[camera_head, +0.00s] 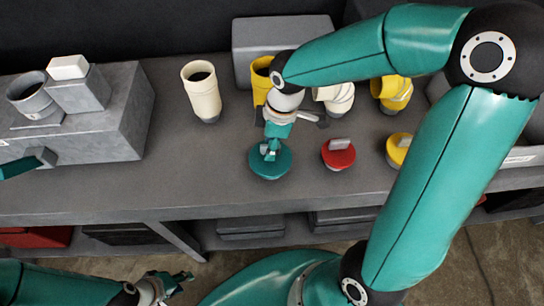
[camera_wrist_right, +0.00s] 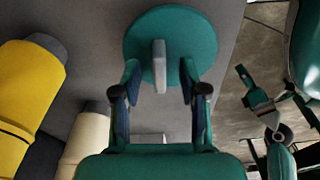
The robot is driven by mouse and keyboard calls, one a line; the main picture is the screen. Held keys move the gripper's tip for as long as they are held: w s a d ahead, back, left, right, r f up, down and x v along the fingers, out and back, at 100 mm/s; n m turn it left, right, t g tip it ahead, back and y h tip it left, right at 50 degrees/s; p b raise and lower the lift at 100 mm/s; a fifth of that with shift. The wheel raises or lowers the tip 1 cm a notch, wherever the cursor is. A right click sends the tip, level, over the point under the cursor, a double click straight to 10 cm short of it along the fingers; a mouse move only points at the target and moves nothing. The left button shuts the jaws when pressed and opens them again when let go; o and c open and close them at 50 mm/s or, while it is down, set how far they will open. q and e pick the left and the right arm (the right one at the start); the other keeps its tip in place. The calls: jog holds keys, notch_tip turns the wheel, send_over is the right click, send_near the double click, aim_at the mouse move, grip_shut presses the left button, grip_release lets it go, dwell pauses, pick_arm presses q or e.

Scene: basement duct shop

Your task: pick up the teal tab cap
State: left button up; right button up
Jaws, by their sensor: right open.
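The teal tab cap (camera_head: 270,162) is a round disc with an upright tab, lying on the grey bench near its front edge. My right gripper (camera_head: 271,150) is directly above it, pointing down. In the right wrist view the cap (camera_wrist_right: 190,30) lies just beyond the fingertips, its pale grey tab (camera_wrist_right: 159,66) between the fingers. My right gripper (camera_wrist_right: 158,78) is open, with a gap on each side of the tab. My left gripper (camera_head: 172,282) is low at the front left, away from the bench, with its fingers apart and nothing visible between them.
A red cap (camera_head: 338,154) and a yellow cap (camera_head: 399,148) lie to the right of the teal one. A cream pipe (camera_head: 202,92) stands behind left, with yellow and cream fittings behind right. A grey metal block (camera_head: 120,110) fills the left.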

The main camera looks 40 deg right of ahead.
jog(key=shift+f, duration=0.55)
grip_shut()
jog(key=shift+r, duration=0.2)
